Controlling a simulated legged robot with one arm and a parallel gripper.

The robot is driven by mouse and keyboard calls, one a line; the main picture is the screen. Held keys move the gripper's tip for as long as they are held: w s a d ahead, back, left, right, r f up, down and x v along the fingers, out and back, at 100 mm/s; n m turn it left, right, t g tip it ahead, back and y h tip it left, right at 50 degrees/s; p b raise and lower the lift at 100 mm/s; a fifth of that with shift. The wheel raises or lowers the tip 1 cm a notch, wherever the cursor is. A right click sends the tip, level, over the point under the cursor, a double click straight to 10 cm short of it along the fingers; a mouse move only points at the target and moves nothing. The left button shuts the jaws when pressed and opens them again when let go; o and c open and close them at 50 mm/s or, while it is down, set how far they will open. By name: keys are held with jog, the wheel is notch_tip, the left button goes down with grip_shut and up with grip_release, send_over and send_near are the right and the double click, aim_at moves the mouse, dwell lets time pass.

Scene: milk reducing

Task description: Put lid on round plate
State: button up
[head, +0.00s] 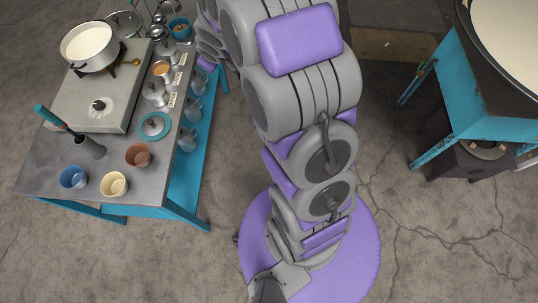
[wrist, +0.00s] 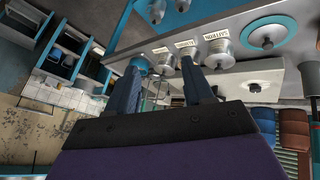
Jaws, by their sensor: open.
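A silver lid with a dark knob (head: 153,124) lies on the round teal plate (head: 143,133) on the metal table. In the wrist view the lid (wrist: 267,37) also shows resting inside the teal plate rim (wrist: 247,26), at the upper right. My gripper (wrist: 163,86) is open, with its two dark fingers apart and nothing visible held between them. It is left of the plate in that view, near the labelled metal canisters (wrist: 219,54). In the head view my arm's far end is partly hidden, and I cannot make out the fingers there.
A white pot (head: 88,45) stands on the grey stove (head: 88,112) beside the canisters (head: 155,94). One canister (head: 162,69) looks open, with orange-brown contents. Blue (head: 73,177), cream (head: 113,184) and brown (head: 138,156) cups stand at the front. Metal mugs (head: 188,139) hang along the table's right side.

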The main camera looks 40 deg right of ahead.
jog(key=s+d+r+m+g+h, duration=0.1)
jog(key=s+r+m+g, duration=0.1)
jog(key=s+r, duration=0.6)
jog(key=s+a+r+m+g, duration=0.1)
jog(key=s+a+g, duration=0.1)
jog(key=s, duration=0.9)
jog(key=s+a+r+m+g+y, duration=0.1)
jog(key=s+a+r+g, duration=0.1)
jog(key=s, duration=0.9)
jog(key=s+a+r+m+g, duration=0.1)
jog(key=s+a, duration=0.3)
jog(key=s, duration=0.7)
jog(key=shift+s+a+r+m+g+y, duration=0.15)
jog(key=shift+a+r+m+g+y, duration=0.2)
jog(key=shift+g, duration=0.55)
